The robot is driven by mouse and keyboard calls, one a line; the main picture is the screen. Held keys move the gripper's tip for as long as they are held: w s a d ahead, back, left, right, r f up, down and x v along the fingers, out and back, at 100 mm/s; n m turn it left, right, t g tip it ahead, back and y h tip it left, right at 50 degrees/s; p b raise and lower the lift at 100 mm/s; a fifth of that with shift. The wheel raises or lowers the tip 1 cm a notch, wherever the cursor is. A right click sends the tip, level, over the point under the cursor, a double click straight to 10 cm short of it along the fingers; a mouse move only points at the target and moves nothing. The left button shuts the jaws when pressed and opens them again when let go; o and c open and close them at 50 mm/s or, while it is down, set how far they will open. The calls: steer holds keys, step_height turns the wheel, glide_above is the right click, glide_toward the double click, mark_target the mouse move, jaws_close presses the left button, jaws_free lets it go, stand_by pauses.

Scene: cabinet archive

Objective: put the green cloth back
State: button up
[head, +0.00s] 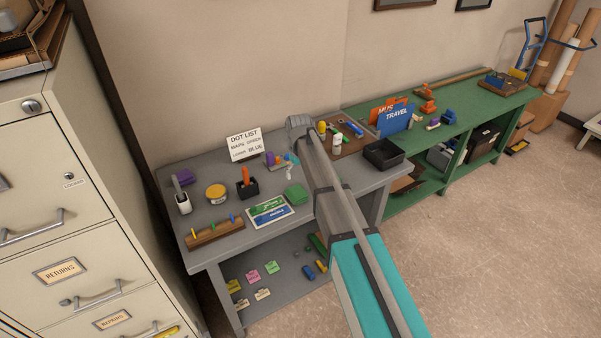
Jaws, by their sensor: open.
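A green folded piece that looks like the green cloth (296,195) lies on the grey bench (222,212), just left of my arm and right of a card with a green and a blue picture (270,211). My arm reaches over the bench from the lower right, and its grey far end is near the wall. The fingers of my gripper cannot be made out; they are hidden or out of sight. Nothing is seen holding the green cloth.
A sign (245,145), a yellow tin (216,193), a black pen holder (248,188) and a wooden peg block (215,233) crowd the bench. A black tray (384,154) is right of my arm. A green bench (482,98) stands farther right, filing cabinets (45,190) left. Open floor lies at right.

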steer(key=shift+r+p, duration=0.5)
steer(key=shift+r, duration=0.25)
steer(key=s+d+m, duration=0.6)
steer(key=s+d, duration=1.6)
steer(key=s, duration=0.3)
steer(key=shift+d+m, duration=0.35)
steer(key=shift+m, duration=0.05)
